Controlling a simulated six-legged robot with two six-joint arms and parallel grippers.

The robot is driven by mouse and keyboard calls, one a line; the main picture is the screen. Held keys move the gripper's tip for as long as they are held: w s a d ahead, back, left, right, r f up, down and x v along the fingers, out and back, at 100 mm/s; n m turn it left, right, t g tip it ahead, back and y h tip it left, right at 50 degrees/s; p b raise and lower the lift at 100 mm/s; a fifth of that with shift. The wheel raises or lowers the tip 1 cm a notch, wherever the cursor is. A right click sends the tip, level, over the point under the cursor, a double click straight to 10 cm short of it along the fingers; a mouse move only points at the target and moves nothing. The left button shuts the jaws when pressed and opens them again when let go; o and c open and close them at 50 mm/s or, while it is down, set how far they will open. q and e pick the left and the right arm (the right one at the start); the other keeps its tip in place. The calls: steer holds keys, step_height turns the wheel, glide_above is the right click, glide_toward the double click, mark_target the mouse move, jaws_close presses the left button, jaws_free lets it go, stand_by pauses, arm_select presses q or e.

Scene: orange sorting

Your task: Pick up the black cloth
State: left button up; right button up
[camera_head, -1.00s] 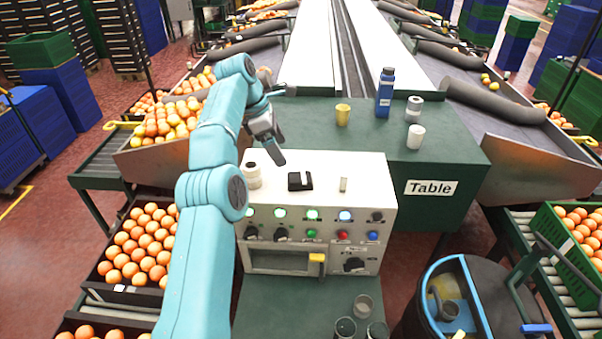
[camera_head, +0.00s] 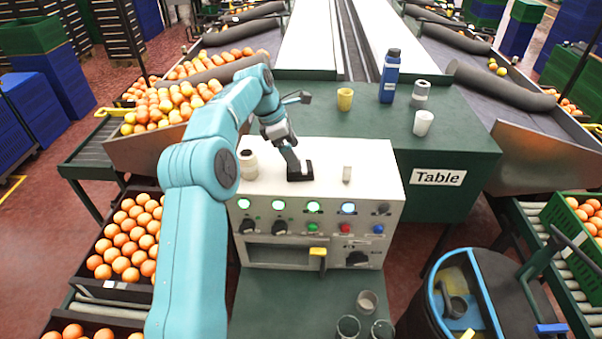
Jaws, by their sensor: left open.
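The black cloth (camera_head: 303,174) is a small dark folded piece. It lies on top of the white control box, near the middle of its upper face. My left gripper (camera_head: 292,161) comes in from the left and points down at the cloth. Its fingertips overlap the cloth's far left part in the picture; whether they touch it I cannot tell. The left gripper is open. My right gripper is not in view.
The white control box (camera_head: 370,175) has lit buttons and knobs on its front. A white roll (camera_head: 248,165) stands left of the cloth and a small pale block (camera_head: 347,174) right of it. Behind, a yellow cup (camera_head: 345,99) and blue bottle (camera_head: 389,77) stand on the green table (camera_head: 445,150).

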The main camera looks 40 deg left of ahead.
arm_select(q)
steer(key=shift+s+d+f, duration=0.15)
steer(key=shift+s+f, duration=0.2)
steer(key=shift+s, duration=0.05)
steer(key=x, duration=0.5)
steer(key=shift+w+p, duration=0.25)
steer(key=shift+p, duration=0.1)
steer(key=shift+s+r, duration=0.1)
steer(key=shift+s, duration=0.25)
steer(key=shift+w, duration=0.3)
steer(key=c, duration=1.1)
steer(key=shift+o, duration=0.2)
steer(key=shift+s, duration=0.2)
